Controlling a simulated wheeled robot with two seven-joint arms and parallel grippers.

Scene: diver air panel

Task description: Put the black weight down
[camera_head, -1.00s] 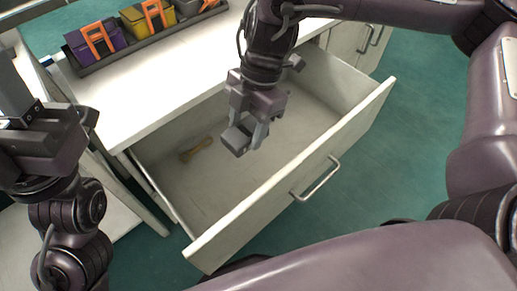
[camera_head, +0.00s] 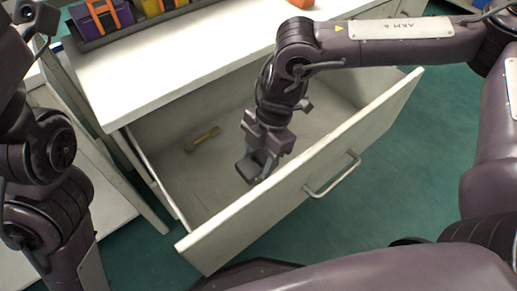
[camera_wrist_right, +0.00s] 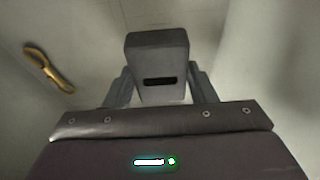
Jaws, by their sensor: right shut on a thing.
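The black weight (camera_wrist_right: 157,62) is a dark grey block with a slot in its face. In the right wrist view it sits between the two fingers of my right gripper (camera_wrist_right: 160,90), which is shut on it. In the head view, my right gripper (camera_head: 259,167) is inside the open drawer (camera_head: 215,240), close to its front panel, with the weight (camera_head: 249,168) at its fingertips. I cannot tell whether the weight touches the drawer floor. My left arm shows at the left edge of the head view, but its fingertips are not seen.
A yellow-brown tool (camera_head: 203,139) lies on the drawer floor to the left; it also shows in the right wrist view (camera_wrist_right: 48,68). The drawer floor around it is clear. A dark rack (camera_head: 130,32) with coloured boxes stands on the white counter (camera_head: 185,65).

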